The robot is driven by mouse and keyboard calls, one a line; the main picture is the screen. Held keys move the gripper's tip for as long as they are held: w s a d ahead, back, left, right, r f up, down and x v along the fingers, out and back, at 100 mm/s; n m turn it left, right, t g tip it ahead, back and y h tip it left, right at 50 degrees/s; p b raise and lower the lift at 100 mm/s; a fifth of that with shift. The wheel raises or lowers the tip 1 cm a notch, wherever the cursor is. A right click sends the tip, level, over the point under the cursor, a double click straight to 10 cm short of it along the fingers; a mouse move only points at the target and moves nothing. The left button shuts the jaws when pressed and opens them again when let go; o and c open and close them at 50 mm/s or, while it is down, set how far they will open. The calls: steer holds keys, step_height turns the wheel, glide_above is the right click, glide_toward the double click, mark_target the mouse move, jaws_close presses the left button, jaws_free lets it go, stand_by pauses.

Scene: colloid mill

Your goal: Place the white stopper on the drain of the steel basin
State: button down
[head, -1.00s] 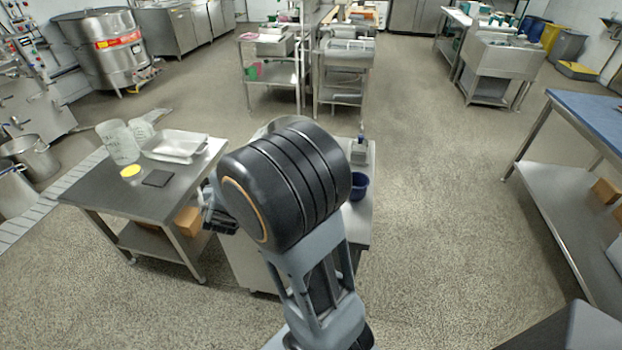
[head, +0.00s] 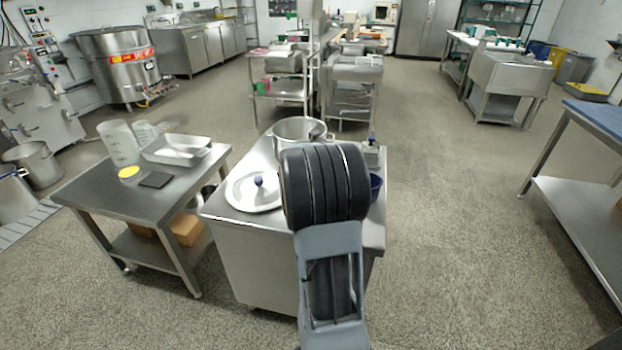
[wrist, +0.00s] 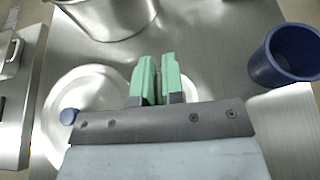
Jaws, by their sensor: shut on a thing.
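My gripper (wrist: 157,82) shows in the wrist view with its green fingertips nearly together over the steel worktop. A white rounded edge, apparently the white stopper (wrist: 190,90), shows just right of the fingertips; the rest is hidden by the gripper. In the head view my arm hides the gripper and what it holds. A round steel vessel (head: 292,130), perhaps the steel basin, stands at the back of the worktop; it also shows at the top of the wrist view (wrist: 105,18). I see no drain opening.
A white disc (head: 240,195) with a blue knob (head: 258,181) lies on the worktop (head: 226,209), left of my arm. A dark blue cup (head: 376,187) stands to the right. A side table (head: 115,195) holds a tray and jugs. Open floor lies right.

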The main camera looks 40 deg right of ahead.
steer(key=w+d+f, duration=0.1)
steer(key=f, duration=0.1)
steer(key=w+d+f+b, duration=0.1)
steer(key=f, duration=0.1)
steer(key=w+d+f, duration=0.1)
steer(key=f, duration=0.1)
steer(key=shift+w+d+f, duration=0.15)
steer(key=shift+w+d, duration=0.05)
steer(key=shift+w, duration=0.2)
steer(key=shift+f+b, duration=0.55)
steer(key=shift+f, duration=0.8)
steer(key=shift+f+b, duration=0.25)
steer(key=shift+b, duration=0.05)
steer(key=c, duration=1.2)
jaws_free()
steer(key=shift+r, duration=0.1)
